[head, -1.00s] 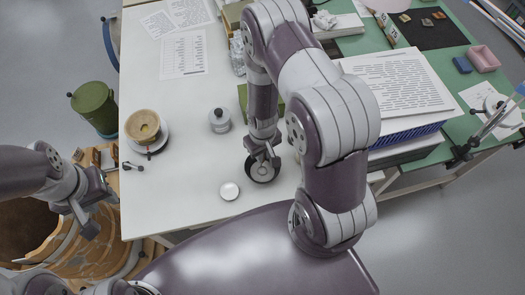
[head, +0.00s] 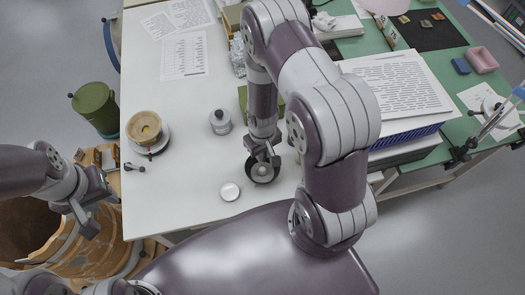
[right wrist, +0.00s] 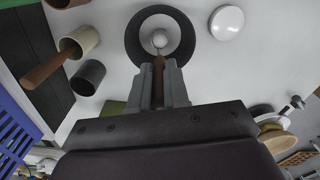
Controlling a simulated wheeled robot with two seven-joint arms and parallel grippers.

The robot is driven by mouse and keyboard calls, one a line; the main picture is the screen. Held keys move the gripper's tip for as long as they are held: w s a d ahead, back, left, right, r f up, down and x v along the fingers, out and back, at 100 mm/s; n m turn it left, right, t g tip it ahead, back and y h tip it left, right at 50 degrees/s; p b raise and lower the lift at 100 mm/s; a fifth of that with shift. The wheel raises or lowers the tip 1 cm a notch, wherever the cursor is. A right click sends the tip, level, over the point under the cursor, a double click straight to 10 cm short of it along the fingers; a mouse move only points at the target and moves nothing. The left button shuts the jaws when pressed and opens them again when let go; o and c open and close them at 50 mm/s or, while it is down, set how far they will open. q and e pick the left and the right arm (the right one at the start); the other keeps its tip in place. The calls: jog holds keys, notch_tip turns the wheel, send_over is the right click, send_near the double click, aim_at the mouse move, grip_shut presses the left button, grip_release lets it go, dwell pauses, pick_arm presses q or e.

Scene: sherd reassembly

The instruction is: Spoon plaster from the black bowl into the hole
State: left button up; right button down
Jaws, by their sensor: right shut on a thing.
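The black bowl (head: 251,172) stands near the table's front edge, with pale plaster inside. In the right wrist view the black bowl (right wrist: 136,47) shows as a dark ring around a white inside. My right gripper (head: 262,157) is over the bowl's far side. In the right wrist view my right gripper (right wrist: 158,88) is shut on the brown handle of a spoon (right wrist: 159,64), whose pale head is over or in the bowl. A tan pot (head: 144,120) with a yellow patch inside stands on a white round stand at left. I cannot make out the hole. My left gripper (head: 88,222) is at far left, its jaws unclear.
A white round disc (head: 230,191) lies left of the bowl, and a grey lidded jar (head: 220,121) stands behind it. Cups, one holding a brown tool (right wrist: 48,68), stand near the bowl. The white table is clear between pot and bowl.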

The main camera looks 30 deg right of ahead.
jog(key=shift+r+p, duration=3.5)
jog(key=shift+r, duration=0.8)
jog(key=shift+f, duration=0.1)
